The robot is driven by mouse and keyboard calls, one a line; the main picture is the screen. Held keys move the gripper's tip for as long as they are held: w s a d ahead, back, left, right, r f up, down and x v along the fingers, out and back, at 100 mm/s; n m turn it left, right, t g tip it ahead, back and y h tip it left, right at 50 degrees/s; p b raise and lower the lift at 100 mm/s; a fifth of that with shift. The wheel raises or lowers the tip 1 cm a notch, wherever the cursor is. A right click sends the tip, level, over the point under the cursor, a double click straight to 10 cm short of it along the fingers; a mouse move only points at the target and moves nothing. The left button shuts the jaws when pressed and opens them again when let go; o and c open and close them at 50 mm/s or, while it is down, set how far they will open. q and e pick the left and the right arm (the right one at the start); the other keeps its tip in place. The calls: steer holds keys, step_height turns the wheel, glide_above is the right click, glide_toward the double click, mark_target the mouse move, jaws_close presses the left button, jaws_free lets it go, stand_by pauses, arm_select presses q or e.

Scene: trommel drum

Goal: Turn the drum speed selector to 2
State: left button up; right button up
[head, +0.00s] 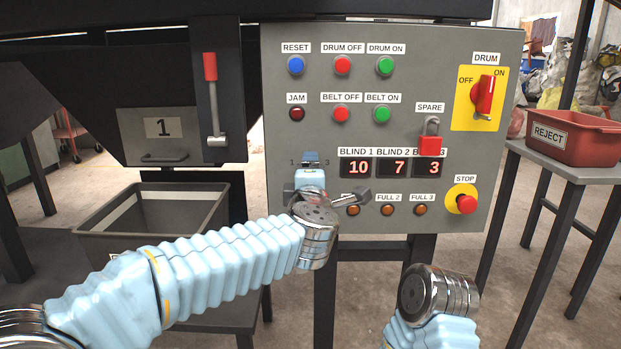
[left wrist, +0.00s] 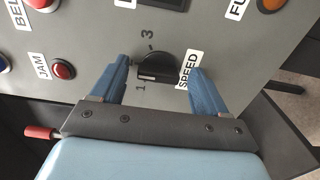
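The drum speed selector, a black knob (left wrist: 158,65), shows in the left wrist view between the numbers 1 and 3, with a SPEED label (left wrist: 187,71) beside it. A pale mark lies on the knob's side nearer the 1. The number 2 is not visible. My left gripper (left wrist: 159,70) is open, its blue fingers on either side of the knob with visible gaps.
The grey control panel (head: 400,220) has buttons, a JAM lamp (head: 297,113), blind displays (head: 397,168), a red padlock (head: 430,145), a red DRUM switch (head: 484,95) and a STOP button (head: 466,204). A grey bin (head: 100,222) stands left; a red REJECT tray (head: 590,145) stands right.

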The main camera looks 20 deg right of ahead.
arm_select(q)
steer(key=v, duration=1.3)
steer(key=shift+s+b, duration=0.3)
steer(key=shift+s, duration=0.1)
steer(key=shift+a, duration=0.1)
